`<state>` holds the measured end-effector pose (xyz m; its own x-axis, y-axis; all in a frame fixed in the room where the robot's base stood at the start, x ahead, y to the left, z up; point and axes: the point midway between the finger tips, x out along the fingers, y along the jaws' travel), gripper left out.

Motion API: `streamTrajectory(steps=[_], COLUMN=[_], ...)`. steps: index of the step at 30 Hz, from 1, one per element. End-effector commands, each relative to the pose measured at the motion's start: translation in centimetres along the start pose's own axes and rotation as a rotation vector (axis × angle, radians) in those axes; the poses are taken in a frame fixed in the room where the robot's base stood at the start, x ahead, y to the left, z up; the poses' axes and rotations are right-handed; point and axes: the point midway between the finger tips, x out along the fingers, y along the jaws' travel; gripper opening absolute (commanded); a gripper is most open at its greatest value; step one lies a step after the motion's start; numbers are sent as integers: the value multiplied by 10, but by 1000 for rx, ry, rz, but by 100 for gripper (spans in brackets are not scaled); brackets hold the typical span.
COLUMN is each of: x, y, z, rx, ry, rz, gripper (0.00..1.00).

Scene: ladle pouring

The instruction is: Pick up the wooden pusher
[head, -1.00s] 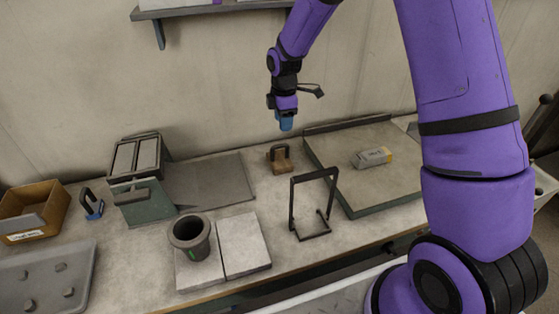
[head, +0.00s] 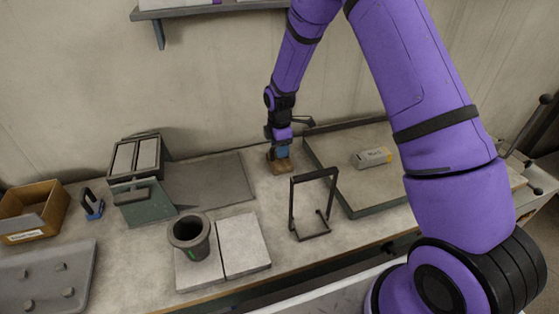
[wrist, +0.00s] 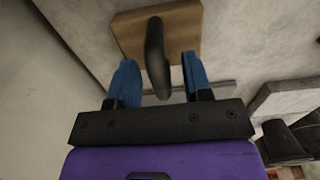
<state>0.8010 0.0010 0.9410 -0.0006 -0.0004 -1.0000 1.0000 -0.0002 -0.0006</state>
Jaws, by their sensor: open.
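The wooden pusher (head: 281,166) is a small brown block with a dark handle, standing on the bench near the back wall. In the wrist view its wooden base (wrist: 183,28) and dark upright handle (wrist: 156,58) show close up. My gripper (head: 281,153) is right above the block in the head view and hides the handle there. In the wrist view my gripper (wrist: 160,78) is open, with one blue finger on each side of the handle. Gaps show between the handle and both fingers, so it is not clamped.
A black wire stand (head: 313,204) is in front of the pusher. A shallow tray (head: 357,195) with a small grey and yellow block (head: 372,157) lies to the right. A dark crucible (head: 189,236) stands on pale slabs (head: 245,244) at front left. A flat grey plate (head: 212,181) lies left of the pusher.

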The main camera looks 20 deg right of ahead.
Motion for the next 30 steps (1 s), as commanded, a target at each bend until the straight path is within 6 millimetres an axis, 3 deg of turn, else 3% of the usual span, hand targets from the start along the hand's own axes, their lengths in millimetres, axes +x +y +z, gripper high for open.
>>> streamTrajectory(steps=[4,11,17,18,26,30], x=[18,20,20,20,19,8], y=[0,0,0,0,0,1], z=[0,0,0,0,0,0], rx=[-1,-1,0,0,0,1], ry=[0,0,0,0,1,2], rz=[-1,0,0,0,1,4], gripper=[46,46,2,0,0,0])
